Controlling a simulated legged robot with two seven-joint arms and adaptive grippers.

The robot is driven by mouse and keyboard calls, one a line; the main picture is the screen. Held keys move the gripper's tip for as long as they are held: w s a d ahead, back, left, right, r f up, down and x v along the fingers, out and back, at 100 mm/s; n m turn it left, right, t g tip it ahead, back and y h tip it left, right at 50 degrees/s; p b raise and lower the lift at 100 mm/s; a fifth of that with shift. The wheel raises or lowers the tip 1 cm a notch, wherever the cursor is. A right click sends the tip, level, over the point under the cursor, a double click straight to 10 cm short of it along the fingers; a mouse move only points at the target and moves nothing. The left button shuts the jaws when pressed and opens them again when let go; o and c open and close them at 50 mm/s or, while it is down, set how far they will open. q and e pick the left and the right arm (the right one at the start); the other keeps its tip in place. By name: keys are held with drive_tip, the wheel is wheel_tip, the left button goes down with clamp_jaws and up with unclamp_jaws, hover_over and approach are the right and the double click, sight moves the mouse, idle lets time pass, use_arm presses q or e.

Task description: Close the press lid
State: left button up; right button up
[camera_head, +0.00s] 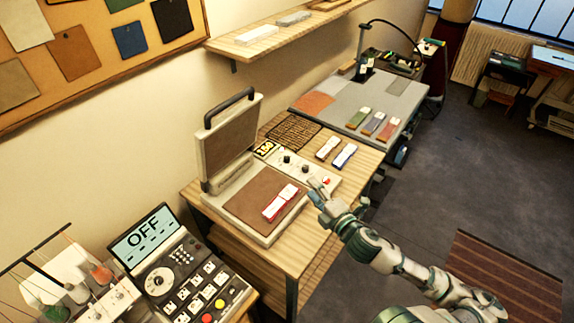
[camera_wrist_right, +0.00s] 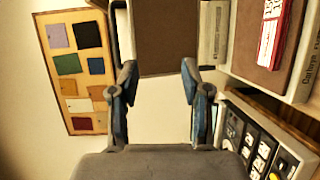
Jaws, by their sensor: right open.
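The press stands on a wooden table with its lid (camera_head: 232,140) raised, tilted up at the back left, a dark handle (camera_head: 230,107) along its top edge. The brown lower plate (camera_head: 245,205) is exposed, and a red and white item (camera_head: 280,203) lies on it. In the right wrist view the lid (camera_wrist_right: 165,40) is ahead beyond the fingers, and the red item (camera_wrist_right: 272,35) is at upper right. My right gripper (camera_head: 318,190) is right of the press, apart from it; its fingers (camera_wrist_right: 158,95) are open with nothing between them. My left gripper is not in view.
A control panel with an OFF screen (camera_head: 145,237) stands at lower left. Beside the press are a 160 display (camera_head: 265,149), a dark woven mat (camera_head: 292,131) and two small items (camera_head: 344,155). A shelf (camera_head: 280,35) hangs above. A grey work table (camera_head: 345,103) stands behind.

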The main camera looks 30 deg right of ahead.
drive_tip(key=w+a+p, duration=0.1)
drive_tip(key=w, duration=1.4)
drive_tip(key=shift+w+f, duration=0.3)
drive_tip(key=shift+f, duration=0.1)
clamp_jaws()
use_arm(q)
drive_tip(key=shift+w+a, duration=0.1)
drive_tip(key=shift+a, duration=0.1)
use_arm(e)
drive_tip(key=shift+d, duration=0.15)
drive_tip(key=c, duration=0.7)
unclamp_jaws()
drive_tip(key=shift+d, duration=0.1)
drive_tip(key=shift+c, duration=0.2)
drive_tip(key=o, duration=0.7)
drive_tip(key=shift+o, duration=0.2)
